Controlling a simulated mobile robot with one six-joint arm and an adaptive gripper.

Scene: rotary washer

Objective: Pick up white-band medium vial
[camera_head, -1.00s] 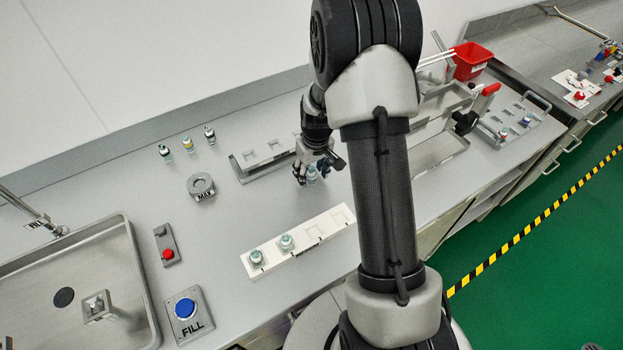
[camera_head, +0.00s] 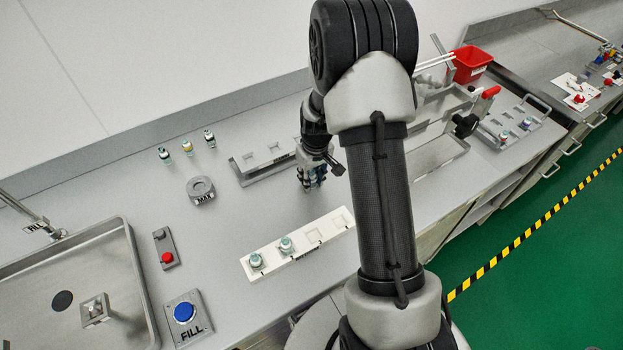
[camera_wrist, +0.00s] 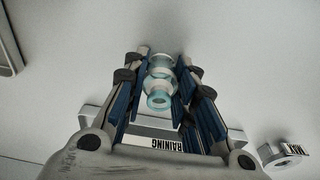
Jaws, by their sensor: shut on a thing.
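In the wrist view, a clear, teal-tinted vial (camera_wrist: 160,84) with a pale band stands between the blue finger pads of my gripper (camera_wrist: 163,88). Its open mouth faces the camera. In the head view, my gripper (camera_head: 312,181) points down, low over the bench, in front of the grey slotted rack (camera_head: 250,178). The fingers hide most of the vial there, and I cannot tell whether its base touches the bench. My gripper is shut on this vial.
A white rack (camera_head: 297,257) holds two capped vials (camera_head: 256,260) nearer the front. Several small vials (camera_head: 187,148) stand at the back left. A grey MAX ring (camera_head: 201,190) sits left of my gripper. A red-handled clamp (camera_head: 467,122) is to the right.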

